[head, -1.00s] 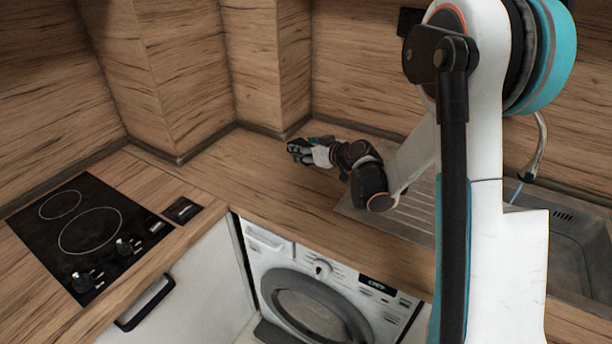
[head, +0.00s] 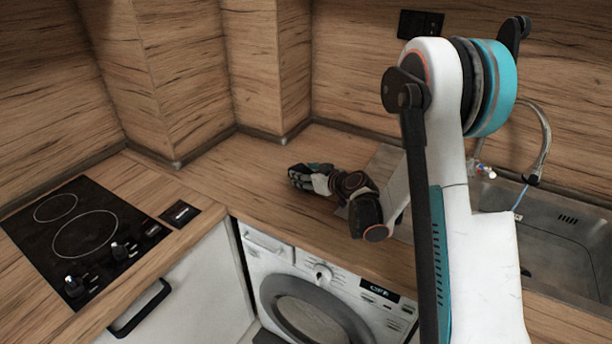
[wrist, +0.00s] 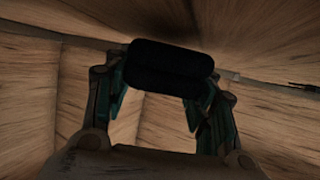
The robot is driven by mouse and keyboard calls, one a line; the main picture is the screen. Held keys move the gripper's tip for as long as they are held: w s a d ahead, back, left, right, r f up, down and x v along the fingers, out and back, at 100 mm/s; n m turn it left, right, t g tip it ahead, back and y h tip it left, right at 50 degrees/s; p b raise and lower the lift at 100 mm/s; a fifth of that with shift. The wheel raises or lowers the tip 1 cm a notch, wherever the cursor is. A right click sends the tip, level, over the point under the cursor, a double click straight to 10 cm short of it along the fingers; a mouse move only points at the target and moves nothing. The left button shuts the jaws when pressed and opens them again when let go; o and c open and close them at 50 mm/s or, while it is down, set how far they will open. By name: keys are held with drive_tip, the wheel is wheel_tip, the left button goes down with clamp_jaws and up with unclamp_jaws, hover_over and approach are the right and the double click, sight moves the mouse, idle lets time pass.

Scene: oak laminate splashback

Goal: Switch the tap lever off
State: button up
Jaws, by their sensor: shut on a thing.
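The tap's curved metal spout (head: 545,140) rises over the sink at the right of the head view. A thin blue streak, which looks like water, shows below its dark outlet. A small tap part with red and blue marks (head: 481,169) shows beside my arm; I cannot make out the lever's position. My gripper (head: 298,178) is over the wooden counter, left of the drainer and well apart from the tap. In the wrist view my gripper (wrist: 160,100) is shut on a dark rounded block (wrist: 170,68), whose identity is unclear.
The sink (head: 560,245) is at the right, partly hidden by my arm. A black hob (head: 80,235) lies at the left. A washing machine (head: 320,290) stands under the counter (head: 245,165). A black socket (head: 420,24) is on the wooden wall behind.

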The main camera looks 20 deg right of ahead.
drive_tip(key=shift+f+b, duration=0.4)
drive_tip(key=shift+s+f+b, duration=0.2)
drive_tip(key=shift+b, duration=0.1)
drive_tip(key=o, duration=1)
drive_tip(key=shift+a+f, duration=0.1)
drive_tip(key=shift+w+r+p, duration=0.15)
drive_tip(key=shift+r+p, duration=0.5)
drive_tip(key=shift+p, duration=0.25)
drive_tip(key=p+v, duration=0.2)
drive_tip(key=v, duration=1)
drive_tip(key=shift+r, duration=0.1)
drive_tip(key=shift+w, duration=0.1)
